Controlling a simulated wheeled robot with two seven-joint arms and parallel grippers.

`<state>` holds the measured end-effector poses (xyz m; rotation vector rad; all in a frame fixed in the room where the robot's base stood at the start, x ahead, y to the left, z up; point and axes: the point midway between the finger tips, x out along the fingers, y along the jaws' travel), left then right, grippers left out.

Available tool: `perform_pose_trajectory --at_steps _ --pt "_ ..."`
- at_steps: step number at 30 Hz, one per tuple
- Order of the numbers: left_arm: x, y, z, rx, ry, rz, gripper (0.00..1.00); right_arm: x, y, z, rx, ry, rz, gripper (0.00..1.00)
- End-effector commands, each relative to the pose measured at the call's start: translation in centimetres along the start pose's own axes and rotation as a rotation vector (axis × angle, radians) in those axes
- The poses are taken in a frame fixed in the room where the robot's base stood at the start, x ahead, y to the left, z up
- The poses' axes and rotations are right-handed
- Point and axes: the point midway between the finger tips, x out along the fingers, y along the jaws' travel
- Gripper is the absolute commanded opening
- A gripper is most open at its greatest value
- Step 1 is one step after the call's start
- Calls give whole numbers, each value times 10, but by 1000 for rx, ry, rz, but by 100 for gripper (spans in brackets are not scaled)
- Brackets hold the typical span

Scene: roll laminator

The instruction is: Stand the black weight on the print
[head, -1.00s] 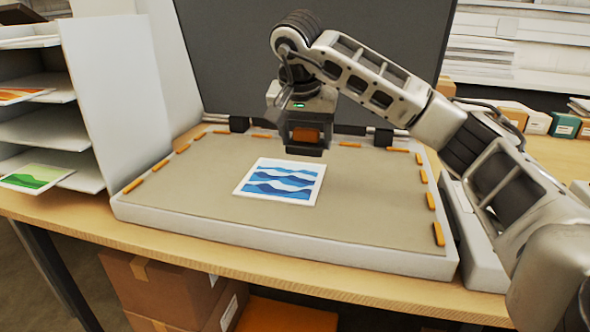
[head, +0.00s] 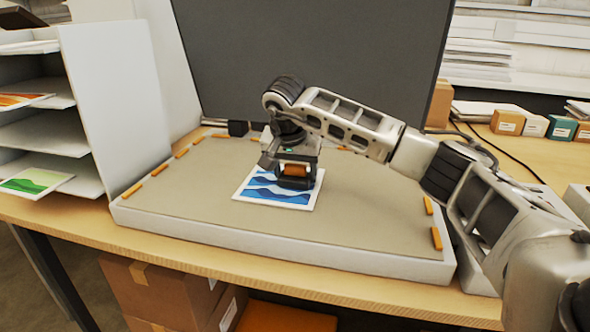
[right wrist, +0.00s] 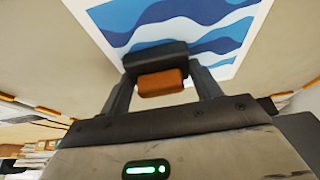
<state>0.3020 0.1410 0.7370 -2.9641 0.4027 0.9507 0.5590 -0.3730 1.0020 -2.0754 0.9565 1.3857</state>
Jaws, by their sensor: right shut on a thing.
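The print (head: 272,194), white with blue waves, lies flat on the press bed (head: 180,215). My right gripper (head: 296,172) is over the right part of the print, pointing down. It is shut on the black weight (head: 294,183), gripping its orange-brown handle (head: 294,170). The right wrist view shows the weight (right wrist: 155,56) and handle between the fingers, with the print (right wrist: 190,20) beyond. The weight is upright and low at the print; I cannot tell whether it touches. My left gripper is not in view.
Orange tabs (head: 132,191) line the bed's edges. A dark raised lid (head: 320,60) stands behind the bed. A white rack (head: 45,130) with prints is at the left. Small boxes (head: 535,125) stand at the back right. The bed's front is clear.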

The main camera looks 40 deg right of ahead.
Motion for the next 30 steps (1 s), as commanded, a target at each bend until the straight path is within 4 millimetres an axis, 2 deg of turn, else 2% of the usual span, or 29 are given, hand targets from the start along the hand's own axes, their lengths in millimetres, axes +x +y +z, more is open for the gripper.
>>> perform_pose_trajectory --at_steps 4,5,6,7,15,19,23,30 --pt "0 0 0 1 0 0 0 2 0 0 1 2 -2 23" --pt "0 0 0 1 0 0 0 2 0 1 0 0 0 72" --pt "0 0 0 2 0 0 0 2 0 1 0 0 0 83" --pt "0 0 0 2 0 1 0 2 0 1 0 0 0 85" --pt "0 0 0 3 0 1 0 1 0 1 0 0 0 85" --pt "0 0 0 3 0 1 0 -9 -1 -1 1 1 -2 85" --pt "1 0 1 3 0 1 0 -32 -1 -1 1 4 -5 85" --pt "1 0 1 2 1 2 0 -84 -1 -1 0 3 -4 85"
